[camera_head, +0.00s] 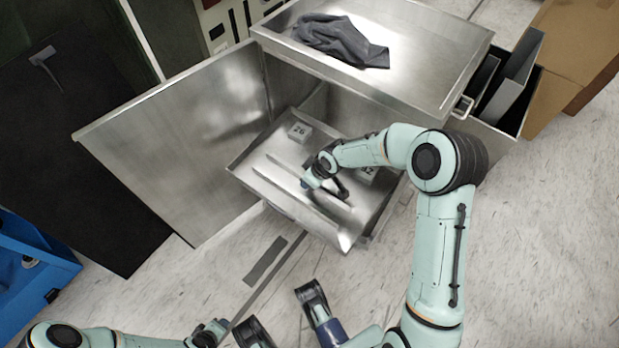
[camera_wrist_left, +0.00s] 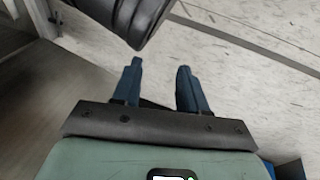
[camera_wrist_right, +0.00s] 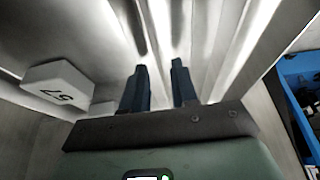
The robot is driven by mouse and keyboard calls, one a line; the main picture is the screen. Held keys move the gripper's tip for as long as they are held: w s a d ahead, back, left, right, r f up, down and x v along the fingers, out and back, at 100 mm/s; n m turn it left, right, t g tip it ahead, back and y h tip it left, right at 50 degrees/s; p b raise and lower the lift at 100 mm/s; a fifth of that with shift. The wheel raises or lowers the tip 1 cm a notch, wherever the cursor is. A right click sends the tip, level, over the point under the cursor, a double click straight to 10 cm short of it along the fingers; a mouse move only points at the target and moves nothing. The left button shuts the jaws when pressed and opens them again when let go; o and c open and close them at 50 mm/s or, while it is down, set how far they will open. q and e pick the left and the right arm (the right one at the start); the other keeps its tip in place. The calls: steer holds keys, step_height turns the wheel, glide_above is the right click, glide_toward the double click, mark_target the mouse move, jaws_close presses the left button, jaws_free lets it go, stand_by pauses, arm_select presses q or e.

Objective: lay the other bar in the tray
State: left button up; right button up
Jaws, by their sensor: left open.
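The tray (camera_head: 286,208) is a shallow metal pan below the open cabinet. Long, thin metal bars or ridges run along it; one bar (camera_head: 283,168) leads toward my right gripper (camera_head: 308,184). That gripper is low in the tray, with its fingers apart. In the right wrist view its fingers (camera_wrist_right: 159,66) point along shiny metal strips, one (camera_wrist_right: 232,70) to their right. Nothing is clearly seen between them. My left gripper (camera_head: 222,326) is at the lower left, outside the tray. Its fingers (camera_wrist_left: 159,68) are open and empty over the floor in the left wrist view.
The cabinet door (camera_head: 180,140) stands open at left. A grey cloth (camera_head: 340,40) lies on top. A flat grey strip (camera_head: 265,260) lies on the floor.

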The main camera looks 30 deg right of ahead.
steer(key=shift+r, duration=0.1)
steer(key=p+v, duration=0.2)
steer(key=v, duration=0.2)
steer(key=shift+d+r, duration=0.1)
steer(key=shift+r, duration=0.15)
arm_select(q)
steer(key=s+d+r+g+h+p, duration=0.1)
steer(key=s+d+r+p, duration=0.1)
steer(key=s+r, duration=0.3)
steer(key=shift+s+d+r+m+g+p, duration=0.3)
steer(key=shift+d+p, duration=0.05)
steer(key=shift+d, duration=0.45)
arm_select(e)
steer(key=v, duration=0.7)
steer(key=shift+s+r, duration=0.2)
steer(key=shift+s, duration=0.05)
